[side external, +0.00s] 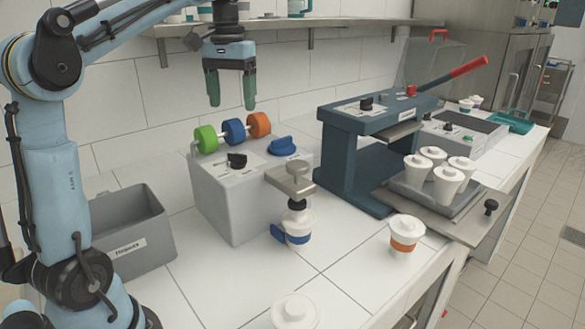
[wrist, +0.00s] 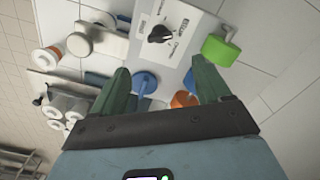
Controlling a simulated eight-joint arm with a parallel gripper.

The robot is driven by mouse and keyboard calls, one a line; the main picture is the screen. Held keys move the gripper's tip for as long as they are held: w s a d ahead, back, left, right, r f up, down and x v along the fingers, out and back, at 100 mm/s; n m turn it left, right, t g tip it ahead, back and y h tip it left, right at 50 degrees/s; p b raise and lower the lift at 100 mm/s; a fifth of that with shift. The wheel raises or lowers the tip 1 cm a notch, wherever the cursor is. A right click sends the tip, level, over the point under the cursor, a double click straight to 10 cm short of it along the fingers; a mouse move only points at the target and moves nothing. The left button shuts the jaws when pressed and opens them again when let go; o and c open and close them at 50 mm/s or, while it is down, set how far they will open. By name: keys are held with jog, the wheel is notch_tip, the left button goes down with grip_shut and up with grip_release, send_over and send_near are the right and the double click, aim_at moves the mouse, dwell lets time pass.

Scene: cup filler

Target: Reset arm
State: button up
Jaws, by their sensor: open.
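My gripper (side external: 232,88) is raised in the air above the filler machine, its green fingers pointing down, open and empty. In the wrist view my gripper (wrist: 163,88) shows its two fingers spread apart with nothing between them. The grey filler machine (side external: 240,200) carries green, blue and orange discs on its top, a black knob (side external: 236,160) and a blue knob (side external: 282,146). A white cup with a blue band (side external: 298,228) stands under its nozzle. My gripper touches none of these.
A blue press (side external: 350,150) with a red-handled lever stands right, several white cups on its tray (side external: 465,195). A white cup with an orange band (side external: 405,236) and a white-lidded cup (side external: 295,310) stand in front. A grey bin (side external: 130,240) is left. A shelf (side external: 280,25) runs behind.

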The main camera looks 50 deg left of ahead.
jog(key=s+d+f+m+t, duration=0.3)
jog(key=d+f, duration=0.5)
jog(key=s+d+f+m+t, duration=0.3)
jog(key=d+f+t, duration=0.1)
jog(key=d+f, duration=0.4)
jog(key=shift+s+d+f, duration=0.15)
jog(key=shift+d+f, duration=0.25)
jog(key=shift+d, duration=0.1)
